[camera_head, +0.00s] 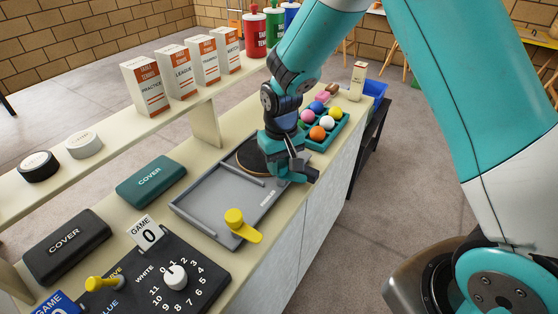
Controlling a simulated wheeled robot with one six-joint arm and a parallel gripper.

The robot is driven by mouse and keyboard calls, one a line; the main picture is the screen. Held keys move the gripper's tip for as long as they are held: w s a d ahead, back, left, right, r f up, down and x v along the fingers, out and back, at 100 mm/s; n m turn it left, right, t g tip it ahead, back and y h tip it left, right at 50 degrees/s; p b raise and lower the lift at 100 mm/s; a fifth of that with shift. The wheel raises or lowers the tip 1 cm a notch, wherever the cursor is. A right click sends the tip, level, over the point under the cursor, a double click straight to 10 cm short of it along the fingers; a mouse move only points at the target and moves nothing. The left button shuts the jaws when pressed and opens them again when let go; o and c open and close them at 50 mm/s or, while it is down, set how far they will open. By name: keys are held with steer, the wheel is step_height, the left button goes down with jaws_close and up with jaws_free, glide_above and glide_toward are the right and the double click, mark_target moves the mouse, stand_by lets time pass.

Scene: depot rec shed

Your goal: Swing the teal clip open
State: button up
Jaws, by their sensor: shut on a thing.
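My gripper (297,172) is at the far right end of the grey tray (210,219), low over its rim. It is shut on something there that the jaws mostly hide. It seems to be the teal clip, but I cannot make out its outline or how far it has turned. A yellow clip (237,222) with a round knob sits at the tray's near corner, its lever pointing right. A dark round bat (252,157) lies at the tray's far end, partly behind my gripper.
A teal case (151,181) and a black case (66,246) lie left of the tray. A black scoring board (150,272) is in front. A teal holder of coloured balls (339,133) stands beyond my gripper. A raised shelf (112,143) bears several boxes.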

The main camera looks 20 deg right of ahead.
mark_target(281, 164)
steer(key=shift+s+d+m, duration=0.1)
steer(key=shift+d+m, duration=0.05)
steer(key=shift+m, duration=1.25)
steer(key=o, duration=0.9)
steer(key=shift+r, duration=0.5)
step_height(281, 164, up, 16)
steer(key=shift+r, duration=0.2)
